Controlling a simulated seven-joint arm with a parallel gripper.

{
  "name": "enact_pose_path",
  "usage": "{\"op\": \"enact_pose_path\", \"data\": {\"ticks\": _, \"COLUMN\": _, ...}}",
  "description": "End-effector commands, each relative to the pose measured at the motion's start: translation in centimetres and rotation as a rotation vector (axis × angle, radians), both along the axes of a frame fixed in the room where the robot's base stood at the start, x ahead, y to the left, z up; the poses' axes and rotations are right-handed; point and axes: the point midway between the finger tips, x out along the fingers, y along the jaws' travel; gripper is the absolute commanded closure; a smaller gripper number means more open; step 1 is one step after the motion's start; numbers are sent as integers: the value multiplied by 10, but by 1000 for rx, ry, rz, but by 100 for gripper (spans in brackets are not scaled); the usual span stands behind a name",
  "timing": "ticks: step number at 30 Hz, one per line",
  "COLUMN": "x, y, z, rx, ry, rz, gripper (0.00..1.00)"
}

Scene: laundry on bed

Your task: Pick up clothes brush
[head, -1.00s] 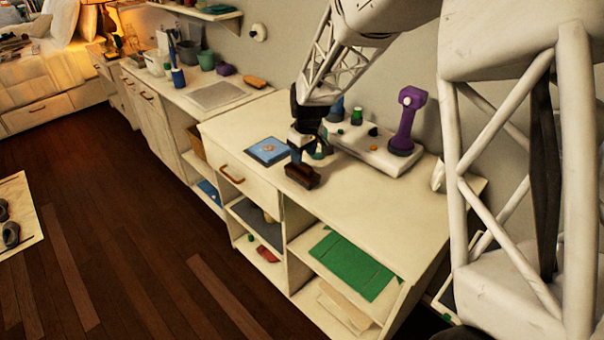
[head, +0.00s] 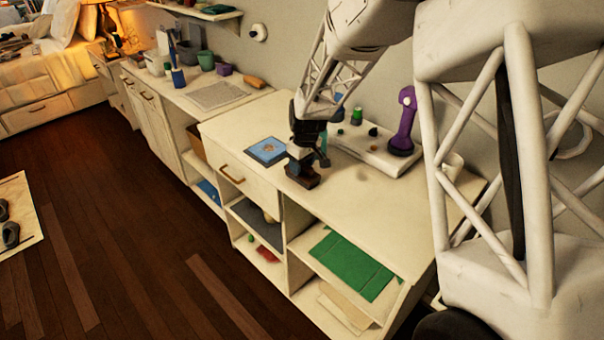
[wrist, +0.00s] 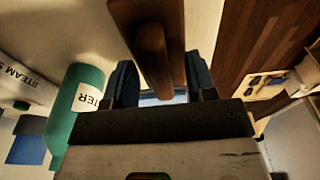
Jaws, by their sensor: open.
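The clothes brush (head: 304,182) is dark brown and lies on the cream cabinet top near its front edge. In the wrist view the brush (wrist: 120,14) is a brown block with a narrow raised handle. My gripper (head: 302,166) is right over the brush and hides part of it. In the wrist view my gripper (wrist: 162,75) is open, with one blue-grey finger on each side of the brush's handle. I cannot tell whether the fingers touch it.
A green labelled bottle (wrist: 82,110) stands close beside the gripper. A blue square item (head: 267,151) lies left of the brush. A purple steamer (head: 404,125) stands on a white base (head: 372,155) behind. The cabinet top (head: 375,203) is clear to the right.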

Motion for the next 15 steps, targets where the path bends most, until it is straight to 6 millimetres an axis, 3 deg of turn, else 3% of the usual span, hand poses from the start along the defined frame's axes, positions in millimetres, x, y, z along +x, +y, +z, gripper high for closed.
{"op": "enact_pose_path", "data": {"ticks": 13, "x": 0, "y": 0, "z": -2, "rx": 0, "ry": 0, "rz": 0, "gripper": 49}}
{"op": "enact_pose_path", "data": {"ticks": 15, "x": 0, "y": 0, "z": -2, "rx": 0, "ry": 0, "rz": 0, "gripper": 60}}
